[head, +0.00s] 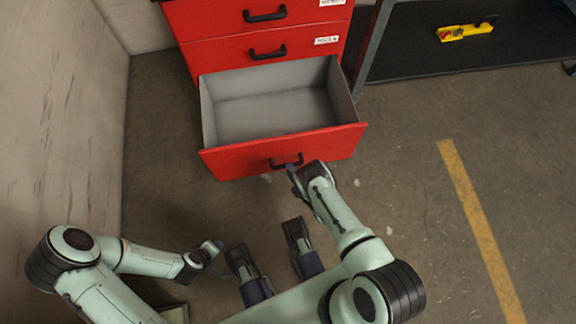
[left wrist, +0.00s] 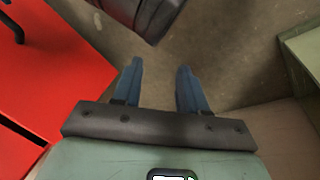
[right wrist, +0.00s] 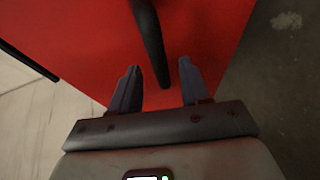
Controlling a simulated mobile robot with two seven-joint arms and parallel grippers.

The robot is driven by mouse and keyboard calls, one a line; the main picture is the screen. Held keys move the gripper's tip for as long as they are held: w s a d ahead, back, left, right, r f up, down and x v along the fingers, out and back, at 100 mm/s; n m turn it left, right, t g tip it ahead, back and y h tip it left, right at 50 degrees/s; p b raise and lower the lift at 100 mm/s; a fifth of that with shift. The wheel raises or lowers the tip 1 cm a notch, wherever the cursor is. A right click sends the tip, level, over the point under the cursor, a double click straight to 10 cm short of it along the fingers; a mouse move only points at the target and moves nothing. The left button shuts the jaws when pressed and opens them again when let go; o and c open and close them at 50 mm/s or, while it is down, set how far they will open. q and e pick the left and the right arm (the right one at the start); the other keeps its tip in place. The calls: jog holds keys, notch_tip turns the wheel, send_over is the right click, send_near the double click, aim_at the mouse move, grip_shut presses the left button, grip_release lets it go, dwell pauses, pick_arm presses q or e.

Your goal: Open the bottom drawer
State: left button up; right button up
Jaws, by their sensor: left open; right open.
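The bottom drawer (head: 230,159) of the red cabinet is pulled far out, and its grey inside looks empty. Its black handle (head: 286,161) is on the red front. My right gripper (head: 295,168) is at this handle. In the right wrist view the open fingers (right wrist: 158,85) point at the red front, and the dark handle bar (right wrist: 150,40) runs beyond and between their tips; contact cannot be told. My left gripper (head: 215,247) is low at the left, away from the drawer. In the left wrist view its fingers (left wrist: 160,75) are open and empty.
Two closed red drawers (head: 262,47) sit above the open one. A pale wall (head: 60,110) stands close on the left. A dark shelf (head: 420,55) at the right holds a yellow tool (head: 466,32). The floor (head: 420,200) right of the drawer is clear.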

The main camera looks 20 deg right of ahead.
pick_arm(q)
jog(key=shift+g+h, duration=0.3)
jog(key=shift+g, duration=0.4)
jog(key=s+r, duration=0.1)
jog(key=s+d+r+p, duration=0.1)
jog(key=s, duration=0.1)
jog(key=s+d+p, duration=0.1)
jog(key=shift+s+d+r, duration=0.1)
jog(key=shift+s+r, duration=0.05)
jog(key=shift+r, duration=0.25)
pick_arm(e)
jog(key=v, duration=0.9)
jog(key=shift+s, duration=0.25)
jog(key=shift+d+r, duration=0.1)
